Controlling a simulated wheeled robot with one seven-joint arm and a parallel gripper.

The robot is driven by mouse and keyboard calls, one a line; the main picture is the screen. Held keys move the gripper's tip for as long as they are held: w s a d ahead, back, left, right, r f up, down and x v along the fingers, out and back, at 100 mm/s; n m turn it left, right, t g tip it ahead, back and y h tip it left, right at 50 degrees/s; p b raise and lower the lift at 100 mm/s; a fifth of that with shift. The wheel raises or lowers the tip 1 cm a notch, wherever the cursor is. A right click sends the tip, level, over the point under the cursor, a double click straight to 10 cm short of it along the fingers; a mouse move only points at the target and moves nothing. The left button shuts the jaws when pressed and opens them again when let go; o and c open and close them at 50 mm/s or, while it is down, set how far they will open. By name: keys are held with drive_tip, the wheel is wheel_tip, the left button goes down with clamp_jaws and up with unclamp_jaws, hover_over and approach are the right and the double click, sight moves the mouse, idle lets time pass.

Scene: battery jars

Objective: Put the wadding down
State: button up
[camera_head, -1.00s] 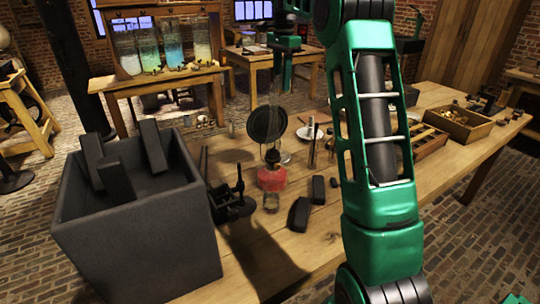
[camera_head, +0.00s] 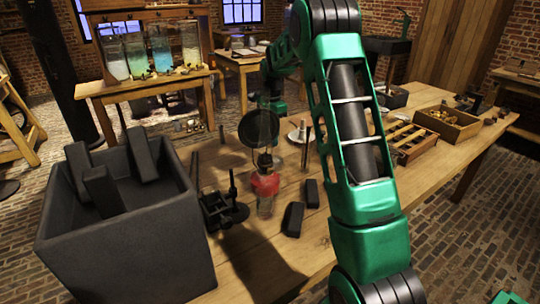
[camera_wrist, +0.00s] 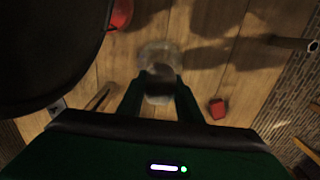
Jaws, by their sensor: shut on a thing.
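My gripper (camera_wrist: 160,84) shows in the wrist view with its two fingers shut on a pale, greyish, blurred tuft, the wadding (camera_wrist: 158,56). Part of the wadding sits between the fingers and part bulges beyond the tips. It is over the wooden tabletop; I cannot tell whether it touches the wood. In the head view my gripper (camera_head: 272,104) is at the far side of the table, just behind the black disc, and the wadding cannot be made out there.
A black round disc (camera_head: 259,128) stands close to my gripper, with a red-bodied lamp (camera_head: 265,183) in front. A dark crate (camera_head: 125,255) holding dark blocks is at left. Dark blocks and an open wooden box (camera_head: 450,128) lie right. Glass jars (camera_head: 160,50) stand on a bench behind.

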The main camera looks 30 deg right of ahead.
drive_tip(key=shift+f, duration=3.95)
drive_tip(key=o, duration=1)
drive_tip(key=shift+f, duration=0.1)
wheel_tip(320, 180, up, 12)
drive_tip(key=shift+r, duration=0.15)
